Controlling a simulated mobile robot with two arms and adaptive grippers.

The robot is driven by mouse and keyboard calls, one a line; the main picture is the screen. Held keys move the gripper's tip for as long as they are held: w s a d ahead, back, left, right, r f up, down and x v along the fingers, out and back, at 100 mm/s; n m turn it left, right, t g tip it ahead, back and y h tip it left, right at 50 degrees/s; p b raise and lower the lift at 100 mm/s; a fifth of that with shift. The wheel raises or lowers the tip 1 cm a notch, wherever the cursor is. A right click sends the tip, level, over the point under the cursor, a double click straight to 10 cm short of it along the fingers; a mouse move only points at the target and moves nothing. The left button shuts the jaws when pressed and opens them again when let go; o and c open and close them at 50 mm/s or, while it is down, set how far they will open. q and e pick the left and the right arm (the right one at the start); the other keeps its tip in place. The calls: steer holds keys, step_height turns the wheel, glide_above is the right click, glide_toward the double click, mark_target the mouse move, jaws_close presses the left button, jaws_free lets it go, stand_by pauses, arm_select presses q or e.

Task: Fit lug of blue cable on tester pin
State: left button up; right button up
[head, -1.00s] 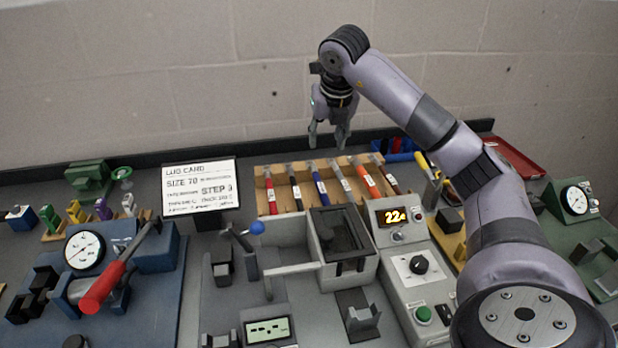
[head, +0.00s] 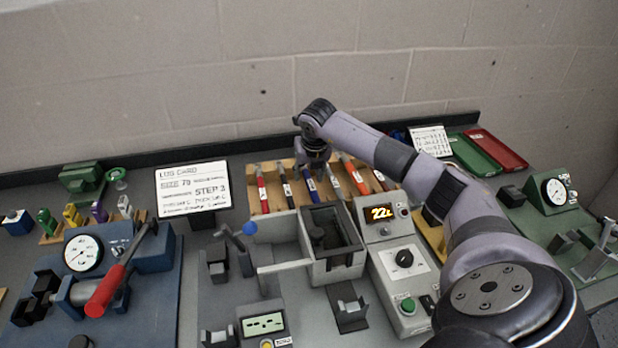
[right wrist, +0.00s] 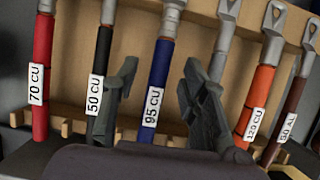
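The blue cable (right wrist: 159,58), labelled 95 CU, stands in the wooden rack (head: 256,207) among other coloured cables. Its metal lug is at the top edge of the right wrist view. The blue cable also shows in the head view (head: 312,190), below my right gripper (head: 313,163). In the right wrist view my right gripper (right wrist: 159,75) is open, one finger on each side of the blue cable, with gaps to both. The right finger partly hides the cable beyond it. I cannot make out the tester pin. My left gripper is not in view.
The black cable (right wrist: 101,65) and orange cable (right wrist: 261,88) stand close to the fingers. A grey open-topped box (head: 344,268) and a unit with a lit display (head: 382,213) are in front of the rack. A blue gauge bench (head: 140,320) is at left, a green gauge unit (head: 540,205) at right.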

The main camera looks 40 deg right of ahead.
steer(key=shift+w+d+f, duration=0.1)
steer(key=shift+w+f, duration=0.1)
steer(key=shift+f, duration=0.25)
jaws_close()
stand_by(0.4)
